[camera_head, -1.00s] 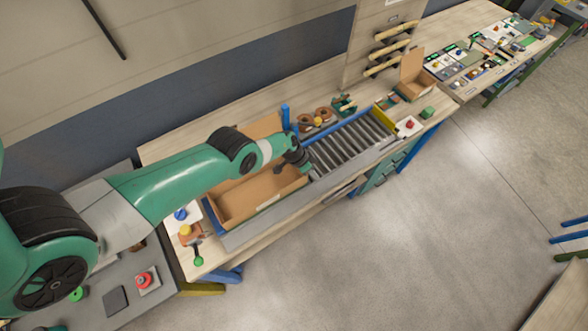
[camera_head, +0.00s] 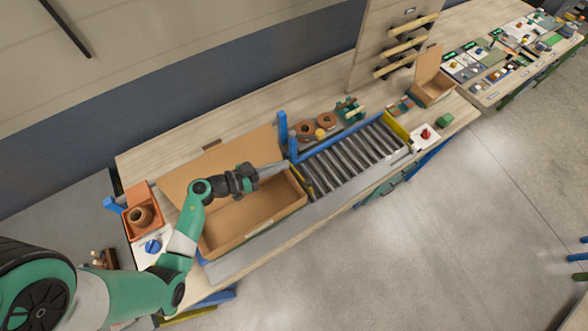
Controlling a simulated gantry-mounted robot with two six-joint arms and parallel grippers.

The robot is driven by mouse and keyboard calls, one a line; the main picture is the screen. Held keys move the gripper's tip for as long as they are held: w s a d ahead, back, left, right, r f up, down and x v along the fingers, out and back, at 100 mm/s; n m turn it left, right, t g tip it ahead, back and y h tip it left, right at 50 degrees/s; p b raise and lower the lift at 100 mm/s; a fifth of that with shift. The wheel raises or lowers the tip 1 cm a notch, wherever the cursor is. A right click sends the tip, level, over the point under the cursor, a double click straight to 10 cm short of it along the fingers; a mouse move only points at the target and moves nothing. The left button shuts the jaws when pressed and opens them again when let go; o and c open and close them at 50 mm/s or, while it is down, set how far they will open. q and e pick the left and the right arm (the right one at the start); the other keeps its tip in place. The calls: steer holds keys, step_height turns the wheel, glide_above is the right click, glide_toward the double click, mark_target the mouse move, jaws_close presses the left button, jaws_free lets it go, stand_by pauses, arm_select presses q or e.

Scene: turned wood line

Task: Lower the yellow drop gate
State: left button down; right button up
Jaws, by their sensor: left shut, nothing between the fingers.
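A yellow bar (camera_head: 396,127), which looks like the drop gate, stands across the far right end of the roller conveyor (camera_head: 350,155). It looks upright, raised a little above the rollers. My left gripper (camera_head: 282,167) is shut and empty. Its grey fingers point right, above the open cardboard box (camera_head: 230,238) and close to the left end of the conveyor. It is well apart from the yellow bar, with the length of the rollers between them. My right gripper is not in view.
Blue posts (camera_head: 283,130) stand behind the conveyor's left end. Brown round parts (camera_head: 327,120) lie behind the rollers. A white box with a red button (camera_head: 425,134) sits right of the yellow bar. An orange bin (camera_head: 141,213) is at left. The rollers are clear.

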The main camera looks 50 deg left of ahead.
arm_select(q)
steer(key=s+d+f+n+b, duration=0.1)
steer(key=s+d+f, duration=0.1)
steer(key=s+f, duration=0.3)
steer(key=b, duration=1.2)
glide_above(302, 181)
steer(key=s+d, duration=0.2)
steer(key=shift+g+y, duration=0.3)
steer(key=shift+g, duration=0.1)
step_height(302, 181, down, 6)
steer(key=shift+s+f, duration=0.1)
steer(key=shift+d+f+b, duration=0.1)
steer(key=shift+f+b, duration=0.1)
steer(key=shift+b, duration=0.6)
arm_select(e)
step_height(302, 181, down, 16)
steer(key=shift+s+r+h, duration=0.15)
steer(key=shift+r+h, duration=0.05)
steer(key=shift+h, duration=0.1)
arm_select(q)
steer(key=shift+r, duration=0.1)
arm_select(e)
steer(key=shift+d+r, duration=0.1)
